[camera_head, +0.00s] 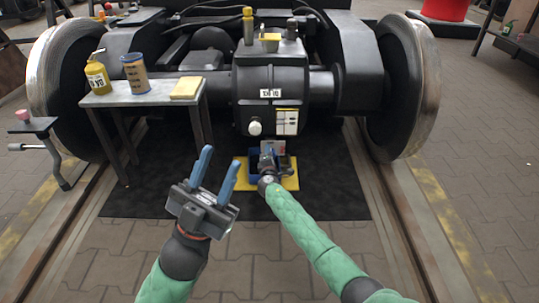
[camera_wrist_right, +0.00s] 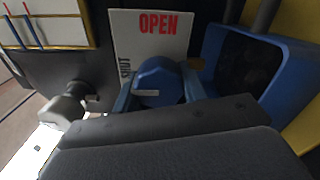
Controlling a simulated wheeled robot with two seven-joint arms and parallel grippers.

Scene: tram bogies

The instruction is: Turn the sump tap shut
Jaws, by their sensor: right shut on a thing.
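The sump tap (camera_wrist_right: 156,74) is a rounded blue knob with a small grey bar on its front, seen in the right wrist view. Behind it is a white plate (camera_wrist_right: 178,42) with OPEN in red at the top and SHUT in dark letters at the left. My right gripper (camera_wrist_right: 160,90) has its blue fingers on both sides of the knob, shut on it. In the head view my right gripper (camera_head: 270,153) is low under the gearbox (camera_head: 270,80), and hides the tap. My left gripper (camera_head: 218,160) is open and empty, in front of the bogie.
A blue tray (camera_wrist_right: 265,65) is close right of the tap, on a yellow mat (camera_head: 289,184). A pale knob (camera_wrist_right: 68,105) sticks out at left. A side table (camera_head: 145,98) carries a yellow bottle (camera_head: 97,76), a tin (camera_head: 135,75) and a yellow cloth (camera_head: 187,88).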

